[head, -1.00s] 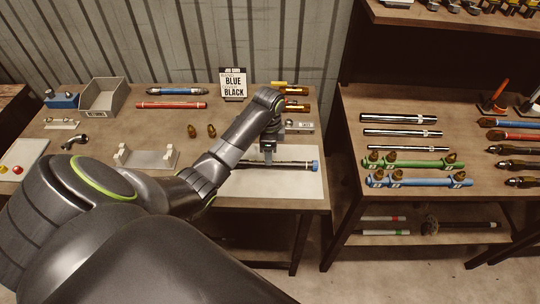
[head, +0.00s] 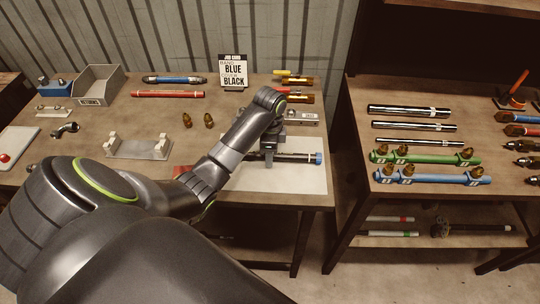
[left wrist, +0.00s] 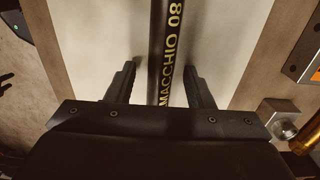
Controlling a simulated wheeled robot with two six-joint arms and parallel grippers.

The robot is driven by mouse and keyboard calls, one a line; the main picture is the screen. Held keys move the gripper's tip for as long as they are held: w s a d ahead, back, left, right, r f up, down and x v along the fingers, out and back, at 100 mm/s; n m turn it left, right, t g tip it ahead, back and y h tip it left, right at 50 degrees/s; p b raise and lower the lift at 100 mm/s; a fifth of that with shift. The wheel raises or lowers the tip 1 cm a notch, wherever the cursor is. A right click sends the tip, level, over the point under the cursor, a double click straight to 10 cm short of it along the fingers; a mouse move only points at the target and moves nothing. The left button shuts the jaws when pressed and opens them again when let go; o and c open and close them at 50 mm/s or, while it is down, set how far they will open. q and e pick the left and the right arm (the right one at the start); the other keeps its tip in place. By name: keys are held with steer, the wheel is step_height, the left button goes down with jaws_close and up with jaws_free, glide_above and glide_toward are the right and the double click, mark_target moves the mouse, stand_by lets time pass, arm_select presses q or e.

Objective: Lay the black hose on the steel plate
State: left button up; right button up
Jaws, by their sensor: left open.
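The black hose (head: 295,157) lies over the pale steel plate (head: 290,181) at the right end of the workbench, with its blue end (head: 318,158) toward the right. My left gripper (head: 269,158) is above the plate, pointing down at the hose. In the left wrist view the hose (left wrist: 166,45), with yellow lettering, runs between the two open fingers (left wrist: 161,88), with a gap on each side. The plate (left wrist: 215,40) shows behind it. My left arm hides the hose's left part. My right gripper is not in view.
A job card (head: 233,72) reading blue and black stands at the back. A grey bin (head: 97,86), a bracket (head: 140,149) and a red hose (head: 167,94) are on the bench. A shelf at right holds chrome tubes (head: 408,111) and green and blue bars.

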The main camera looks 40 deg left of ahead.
arm_select(q)
steer(key=shift+c, duration=0.6)
jaws_close()
